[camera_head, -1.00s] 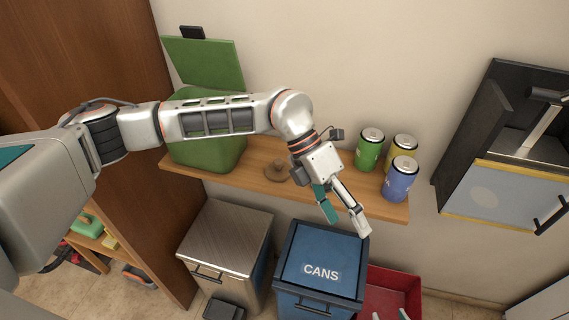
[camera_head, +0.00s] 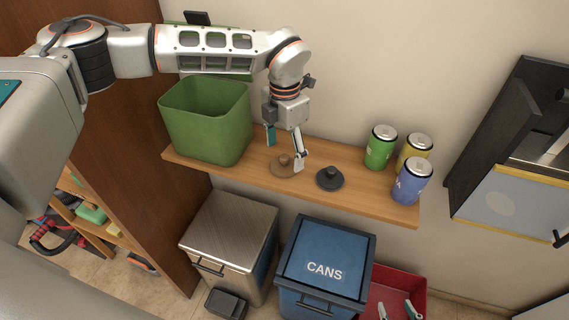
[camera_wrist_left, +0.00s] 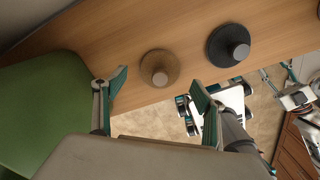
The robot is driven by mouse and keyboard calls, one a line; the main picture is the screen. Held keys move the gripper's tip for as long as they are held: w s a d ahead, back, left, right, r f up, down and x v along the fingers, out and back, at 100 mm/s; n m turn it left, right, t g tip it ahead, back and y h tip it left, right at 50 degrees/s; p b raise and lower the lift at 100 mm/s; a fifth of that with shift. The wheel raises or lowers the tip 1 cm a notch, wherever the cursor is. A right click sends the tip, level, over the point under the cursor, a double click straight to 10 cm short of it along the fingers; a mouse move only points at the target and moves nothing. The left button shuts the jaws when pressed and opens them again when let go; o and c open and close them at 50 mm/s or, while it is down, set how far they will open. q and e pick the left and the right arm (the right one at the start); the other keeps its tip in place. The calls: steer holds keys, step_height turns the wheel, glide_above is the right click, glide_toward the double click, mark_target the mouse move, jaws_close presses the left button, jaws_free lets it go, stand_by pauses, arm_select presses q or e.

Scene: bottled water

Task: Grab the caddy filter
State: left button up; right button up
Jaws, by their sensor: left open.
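Two round knobbed discs lie on the wooden shelf, one brown (camera_head: 283,170) and one dark grey (camera_head: 329,179). I cannot tell for sure which is the caddy filter. My left gripper (camera_head: 285,151) is open and points down at the brown disc, with its fingers close around or just above the knob. In the left wrist view the brown disc (camera_wrist_left: 159,68) shows between and beyond the open fingers (camera_wrist_left: 160,89), and the dark disc (camera_wrist_left: 228,45) lies to its right. The green caddy (camera_head: 206,122) stands left of the gripper. My right gripper (camera_head: 397,309) is open at the bottom edge.
Green, yellow and blue cans (camera_head: 381,147) stand at the right of the shelf (camera_head: 360,198). Below are a metal bin (camera_head: 231,232), a blue CANS bin (camera_head: 325,258) and a red bin (camera_head: 415,277). A tall wooden panel (camera_head: 150,150) is at left.

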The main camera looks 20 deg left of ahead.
arm_select(q)
steer(key=shift+f, duration=1.4)
steer(key=c, duration=1.9)
steer(key=shift+r, duration=0.1)
